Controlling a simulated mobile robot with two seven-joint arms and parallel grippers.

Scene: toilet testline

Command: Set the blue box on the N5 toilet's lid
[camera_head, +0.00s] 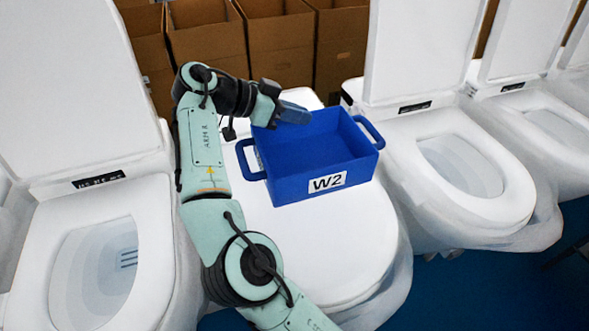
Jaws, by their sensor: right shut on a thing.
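The blue box (318,160) is an open tray with a white W2 label and a handle at each side. It is over the closed white lid (320,245) of the middle toilet, level or nearly so. I cannot tell whether its underside touches the lid. No N5 label is readable on this toilet. My right gripper (296,113) is at the box's back left rim and shut on the box; its fingertips are partly hard to make out against the blue. My left gripper is not in view.
Toilets with raised lids stand on the left (95,265) and right (455,165), with more at the far right. Cardboard boxes (280,45) line the back. My right arm crosses the middle toilet's left side. The lid's front is bare.

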